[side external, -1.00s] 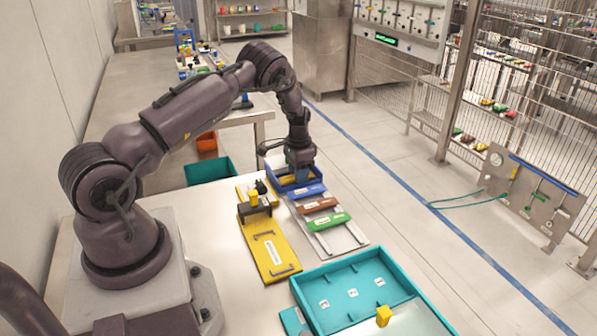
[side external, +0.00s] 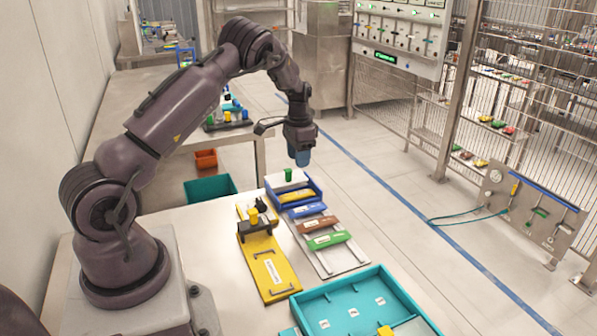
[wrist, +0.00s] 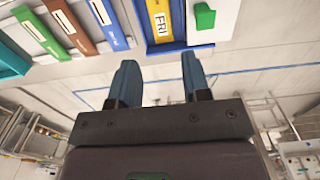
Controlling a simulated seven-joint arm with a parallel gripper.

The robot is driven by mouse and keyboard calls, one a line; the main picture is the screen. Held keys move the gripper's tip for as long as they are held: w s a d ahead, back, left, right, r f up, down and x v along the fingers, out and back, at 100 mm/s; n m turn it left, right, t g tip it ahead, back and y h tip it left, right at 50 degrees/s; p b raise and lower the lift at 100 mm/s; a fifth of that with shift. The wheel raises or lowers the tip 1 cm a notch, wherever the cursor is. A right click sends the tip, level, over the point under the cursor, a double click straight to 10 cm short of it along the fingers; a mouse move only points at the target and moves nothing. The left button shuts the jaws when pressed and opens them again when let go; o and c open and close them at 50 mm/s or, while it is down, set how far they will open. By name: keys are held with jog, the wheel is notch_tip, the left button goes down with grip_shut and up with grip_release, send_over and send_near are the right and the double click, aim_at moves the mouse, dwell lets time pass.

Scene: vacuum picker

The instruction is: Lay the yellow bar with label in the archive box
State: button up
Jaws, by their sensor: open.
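The yellow bar with label (side external: 297,196) lies flat inside the blue open box (side external: 317,186), which looks like the archive box. In the wrist view the bar (wrist: 161,33) carries a white label reading "FRI", and the blue box (wrist: 180,46) surrounds it at the top edge of the picture. My gripper (side external: 301,158) hangs above the box, clear of the bar. In the wrist view my gripper (wrist: 159,62) has its two blue fingers apart with nothing between them.
Blue (side external: 307,211), brown (side external: 317,223) and green (side external: 328,241) bars lie on a pale rack in front of the box. A yellow plate (side external: 268,266) and teal tray (side external: 371,276) stand nearer.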

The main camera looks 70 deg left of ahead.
jog(key=s+d+r+t, duration=0.2)
jog(key=d+r, duration=0.7)
jog(key=r, duration=0.1)
jog(key=s+d+r+t, duration=0.1)
jog(key=s+d+r, duration=0.2)
jog(key=d+r, duration=0.65)
jog(key=s+d+r+t, duration=0.2)
jog(key=s+d+r, duration=0.1)
jog(key=s+d, duration=0.9)
jog(key=s, duration=0.4)
jog(key=shift+s+r+t, duration=0.2)
jog(key=shift+r+t, duration=0.1)
jog(key=shift+r, duration=0.1)
